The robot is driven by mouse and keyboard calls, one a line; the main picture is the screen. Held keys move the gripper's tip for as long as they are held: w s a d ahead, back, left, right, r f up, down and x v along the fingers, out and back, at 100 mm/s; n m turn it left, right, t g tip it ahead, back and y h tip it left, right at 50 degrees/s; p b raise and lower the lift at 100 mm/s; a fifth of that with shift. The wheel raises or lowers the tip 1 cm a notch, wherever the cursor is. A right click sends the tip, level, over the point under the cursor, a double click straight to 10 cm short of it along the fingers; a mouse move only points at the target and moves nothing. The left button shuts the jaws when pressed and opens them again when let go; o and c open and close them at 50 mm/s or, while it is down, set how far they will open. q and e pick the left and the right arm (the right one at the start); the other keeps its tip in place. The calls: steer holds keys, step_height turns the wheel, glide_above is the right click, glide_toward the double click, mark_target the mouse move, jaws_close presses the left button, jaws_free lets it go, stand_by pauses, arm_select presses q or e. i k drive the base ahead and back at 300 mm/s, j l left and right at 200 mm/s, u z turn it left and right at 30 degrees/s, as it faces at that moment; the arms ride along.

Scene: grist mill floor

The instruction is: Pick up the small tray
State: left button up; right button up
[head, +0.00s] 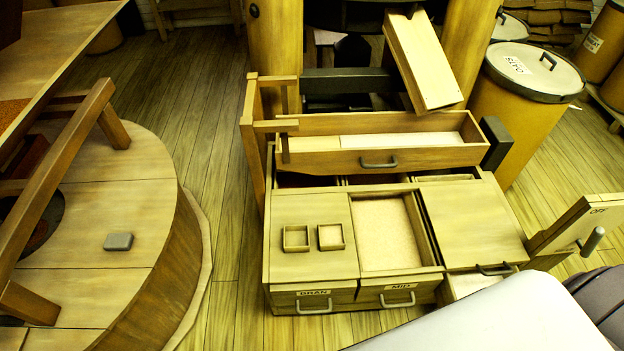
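Two small square wooden trays sit side by side on the flat top above the drawer labelled BRAN (314,301). The left small tray (296,238) has a darker inside, close to the wood beneath it. The right small tray (331,236) has a paler inside. They look about the same size, and I cannot tell which one the task names. Neither of my grippers is in view.
An open bin (391,235) with pale meal lies just right of the trays, above the MID drawer (397,299). A long wooden drawer (382,139) stands behind. A round millstone casing (115,215) with a grey block (118,242) is at left. An OATS barrel (524,100) stands back right.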

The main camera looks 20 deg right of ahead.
mark_target(330, 236)
steer(key=i+j+z, duration=0.2)
steer(key=j+z, duration=0.2)
steer(key=i+j+z, duration=0.1)
steer(key=j+z, duration=0.7)
steer(key=j, duration=0.15)
